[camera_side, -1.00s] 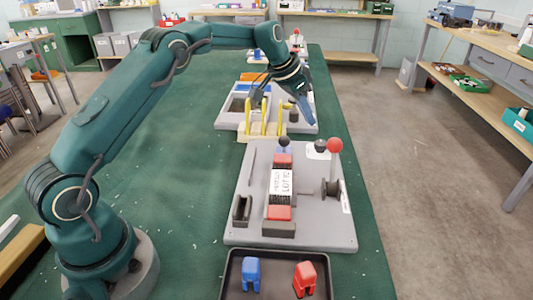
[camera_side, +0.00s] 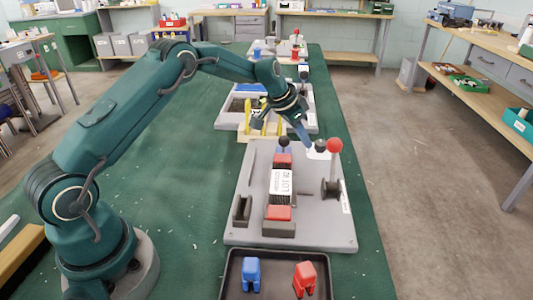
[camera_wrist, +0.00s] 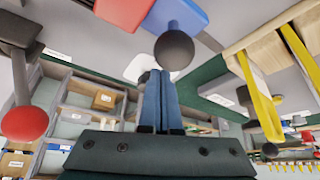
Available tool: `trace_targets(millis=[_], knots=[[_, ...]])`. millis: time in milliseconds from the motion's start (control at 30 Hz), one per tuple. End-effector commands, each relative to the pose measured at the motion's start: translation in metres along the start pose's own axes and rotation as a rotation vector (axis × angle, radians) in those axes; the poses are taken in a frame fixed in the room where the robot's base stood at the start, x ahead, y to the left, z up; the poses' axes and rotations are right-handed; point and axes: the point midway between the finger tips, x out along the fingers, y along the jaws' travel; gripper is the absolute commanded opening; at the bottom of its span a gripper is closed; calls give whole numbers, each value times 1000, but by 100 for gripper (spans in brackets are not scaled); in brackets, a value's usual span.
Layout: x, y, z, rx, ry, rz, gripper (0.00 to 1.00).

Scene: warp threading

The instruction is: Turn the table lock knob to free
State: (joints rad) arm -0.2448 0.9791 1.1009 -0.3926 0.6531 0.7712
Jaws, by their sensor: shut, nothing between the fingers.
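A dark round knob (camera_side: 320,146) stands by a white label plate (camera_side: 316,154) at the far right of the grey board. A second dark ball knob (camera_side: 284,142) stands left of it, above a blue block; the wrist view shows it large (camera_wrist: 174,50) just beyond the fingertips. No readable marking tells which is the table lock knob. My gripper (camera_side: 306,144) is shut and empty, its blue fingers tilted down between the two knobs. In the wrist view the fingers (camera_wrist: 160,74) cover part of the white plate (camera_wrist: 139,68). Contact with either knob cannot be told.
A red ball lever (camera_side: 335,145) stands right of the fingers. The grey board (camera_side: 240,225) carries a labelled block stack (camera_side: 283,184). Yellow upright pegs (camera_side: 265,122) stand behind. A black tray (camera_side: 280,294) with blue and red pieces is in front.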

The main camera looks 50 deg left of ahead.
Motion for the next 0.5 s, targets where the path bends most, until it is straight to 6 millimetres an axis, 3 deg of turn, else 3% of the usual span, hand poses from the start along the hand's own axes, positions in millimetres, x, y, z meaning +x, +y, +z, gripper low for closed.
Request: trace_targets(millis=[500], knots=[[2, 2, -3, 0, 0, 1, 0]])
